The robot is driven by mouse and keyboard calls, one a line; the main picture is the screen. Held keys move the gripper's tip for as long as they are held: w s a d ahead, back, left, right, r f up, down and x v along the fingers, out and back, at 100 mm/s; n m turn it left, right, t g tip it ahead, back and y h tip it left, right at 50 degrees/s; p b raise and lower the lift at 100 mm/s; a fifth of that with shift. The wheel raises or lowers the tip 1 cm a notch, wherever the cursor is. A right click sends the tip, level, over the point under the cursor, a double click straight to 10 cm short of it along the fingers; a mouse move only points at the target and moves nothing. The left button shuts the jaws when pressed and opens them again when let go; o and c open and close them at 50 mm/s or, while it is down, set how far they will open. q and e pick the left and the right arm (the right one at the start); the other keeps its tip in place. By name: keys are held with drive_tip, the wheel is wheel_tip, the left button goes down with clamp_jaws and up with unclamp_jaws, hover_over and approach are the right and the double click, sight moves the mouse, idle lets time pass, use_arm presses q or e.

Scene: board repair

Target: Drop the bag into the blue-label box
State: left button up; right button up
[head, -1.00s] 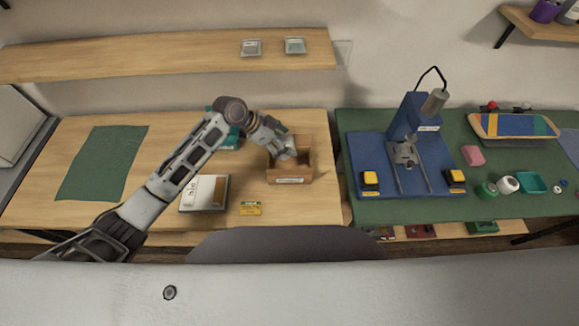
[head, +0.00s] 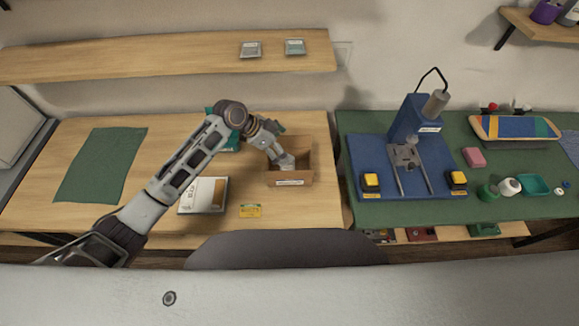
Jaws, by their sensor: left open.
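An open wooden box (head: 302,178) stands near the right edge of the wooden table. Its front carries a small pale label (head: 289,183) whose colour is too small to tell. My left gripper (head: 286,161) is open and points down into the mouth of this box. A bag in or under the fingers cannot be made out clearly; the gripper and box walls hide much of the inside. Two small flat bags (head: 250,49) (head: 294,47) lie on the wall shelf. My right gripper is not in view.
A teal item (head: 233,144) is partly hidden behind my left arm. A white-and-brown box (head: 204,195) and a yellow-green packet (head: 250,211) lie in front. A green mat (head: 101,165) is at left. A blue press stand (head: 415,120) stands on the right table.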

use_arm(q)
drive_tip(key=v, duration=1.2)
idle(0.3)
drive_tip(key=shift+a, duration=0.1)
drive_tip(key=shift+s+f, duration=0.1)
drive_tip(key=shift+f, duration=0.05)
idle(0.7)
